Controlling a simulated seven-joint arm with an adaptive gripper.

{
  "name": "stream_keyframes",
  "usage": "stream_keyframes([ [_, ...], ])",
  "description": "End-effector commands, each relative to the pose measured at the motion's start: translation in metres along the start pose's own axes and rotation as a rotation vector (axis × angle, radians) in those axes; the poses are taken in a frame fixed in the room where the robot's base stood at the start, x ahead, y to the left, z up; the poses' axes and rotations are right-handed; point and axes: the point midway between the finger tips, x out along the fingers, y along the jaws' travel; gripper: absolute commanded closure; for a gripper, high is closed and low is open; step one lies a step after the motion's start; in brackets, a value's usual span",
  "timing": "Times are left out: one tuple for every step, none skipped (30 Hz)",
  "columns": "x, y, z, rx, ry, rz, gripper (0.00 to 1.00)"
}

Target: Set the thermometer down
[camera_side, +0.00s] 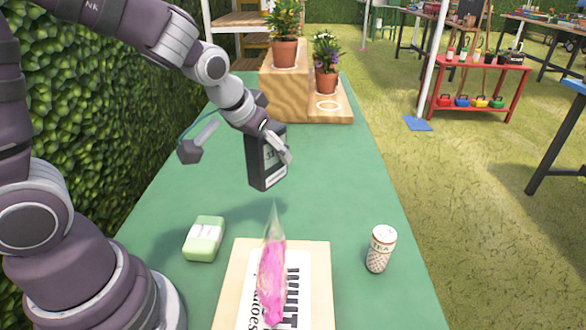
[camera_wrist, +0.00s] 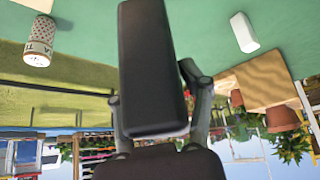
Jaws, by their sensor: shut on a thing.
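The thermometer (camera_side: 267,160), a dark box-shaped device with a grey display face, hangs above the green table (camera_side: 190,165) in the side view. My gripper (camera_side: 272,137) is shut on its upper part. The thermometer is roughly upright, slightly tilted, and looks clear of the table. In the wrist view, the dark back of the thermometer (camera_wrist: 155,65) fills the middle, with my gripper's fingers (camera_wrist: 157,105) on both sides of it. Its display is hidden there.
A wooden board (camera_side: 225,300) with a printed sheet and a pink clear-wrapped item (camera_side: 272,270) lies in front. A green soap-like block (camera_side: 204,238) is left, a tea tin (camera_side: 381,248) right. Wooden steps (camera_side: 287,95) with potted plants (camera_side: 326,75) stand behind.

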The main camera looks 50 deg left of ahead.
Motion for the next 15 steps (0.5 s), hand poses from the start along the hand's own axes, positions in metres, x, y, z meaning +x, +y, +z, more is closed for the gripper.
stream_keyframes([
  [0.012, -0.008, 0.005, -0.053, -0.009, -0.036, 0.93],
  [0.018, -0.013, 0.007, -0.088, -0.007, -0.059, 0.93],
  [0.025, -0.019, 0.009, -0.126, -0.003, -0.085, 0.93],
  [0.029, -0.023, 0.010, -0.150, -0.001, -0.101, 0.93],
  [0.034, -0.026, 0.013, -0.168, 0.000, -0.115, 0.93],
  [0.042, -0.029, 0.017, -0.183, 0.002, -0.127, 0.93],
  [0.049, -0.030, 0.021, -0.191, 0.002, -0.133, 0.93],
  [0.055, -0.031, 0.025, -0.194, 0.003, -0.135, 0.93],
  [0.061, -0.031, 0.029, -0.196, 0.005, -0.136, 0.93],
  [0.064, -0.031, 0.031, -0.196, 0.006, -0.135, 0.93],
  [0.068, -0.031, 0.032, -0.195, 0.008, -0.135, 0.93],
  [0.073, -0.031, 0.036, -0.194, 0.007, -0.135, 0.93],
  [0.078, -0.031, 0.039, -0.194, 0.006, -0.135, 0.93],
  [0.083, -0.032, 0.043, -0.194, 0.005, -0.135, 0.93],
  [0.090, -0.032, 0.047, -0.194, 0.005, -0.135, 0.93],
])
